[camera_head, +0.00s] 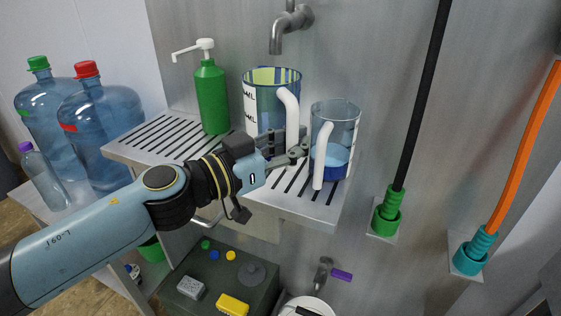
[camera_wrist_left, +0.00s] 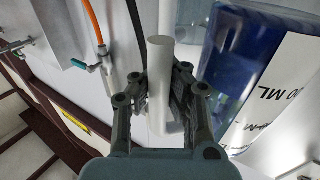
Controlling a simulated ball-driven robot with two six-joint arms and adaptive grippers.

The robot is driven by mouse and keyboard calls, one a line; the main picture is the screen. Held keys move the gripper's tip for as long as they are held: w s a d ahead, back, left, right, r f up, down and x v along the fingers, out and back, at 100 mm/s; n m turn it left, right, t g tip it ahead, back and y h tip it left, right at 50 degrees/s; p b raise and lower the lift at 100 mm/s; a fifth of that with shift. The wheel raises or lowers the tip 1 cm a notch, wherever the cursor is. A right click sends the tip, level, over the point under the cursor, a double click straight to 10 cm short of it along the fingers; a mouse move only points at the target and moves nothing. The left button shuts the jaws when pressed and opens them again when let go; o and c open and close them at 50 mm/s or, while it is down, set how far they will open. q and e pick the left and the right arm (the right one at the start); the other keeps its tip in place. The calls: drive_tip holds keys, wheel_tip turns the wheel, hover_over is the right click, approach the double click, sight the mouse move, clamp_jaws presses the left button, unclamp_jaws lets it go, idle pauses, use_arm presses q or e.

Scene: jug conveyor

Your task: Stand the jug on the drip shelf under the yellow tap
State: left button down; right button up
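A large clear jug (camera_head: 262,77) with blue-green stripes, printed labels and a white handle stands upright on the slotted metal shelf (camera_head: 132,153), below a grey tap (camera_head: 277,38). A smaller clear jug (camera_head: 349,128) with blue liquid and a white handle stands to its right. My left gripper (camera_head: 303,145) reaches in between the jugs. In the left wrist view its fingers (camera_wrist_left: 160,90) close around a white handle (camera_wrist_left: 160,75), with the labelled jug (camera_wrist_left: 243,75) beside it at right. The handle's lower part is hidden in the head view. I see no yellow tap. My right gripper is not in view.
A green pump bottle (camera_head: 211,98) stands left of the large jug. Large blue water bottles (camera_head: 100,120) stand at far left. Black (camera_head: 421,95) and orange (camera_head: 526,140) hoses hang at right. A dark box (camera_head: 212,272) with small items is below the shelf.

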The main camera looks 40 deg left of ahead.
use_arm(q)
drive_tip(key=w+a+f+b, duration=0.1)
drive_tip(key=w, duration=0.1)
drive_tip(key=w+a+f+b, duration=0.1)
drive_tip(key=w+f+b, duration=0.1)
drive_tip(key=w+a+f+b, duration=0.1)
drive_tip(key=w+f, duration=0.1)
drive_tip(key=shift+w+a+b, duration=0.1)
drive_tip(key=shift+a+b, duration=0.2)
drive_tip(key=shift+a, duration=0.1)
wheel_tip(320, 180, down, 3)
drive_tip(key=b, duration=0.3)
drive_tip(key=shift+f, duration=0.15)
drive_tip(key=shift+f+b, duration=0.15)
drive_tip(key=shift+b, duration=0.2)
drive_tip(key=shift+r, duration=0.2)
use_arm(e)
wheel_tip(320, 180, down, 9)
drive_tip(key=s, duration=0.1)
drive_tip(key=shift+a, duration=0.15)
use_arm(q)
drive_tip(key=shift+f, duration=0.15)
drive_tip(key=c, duration=1.5)
unclamp_jaws()
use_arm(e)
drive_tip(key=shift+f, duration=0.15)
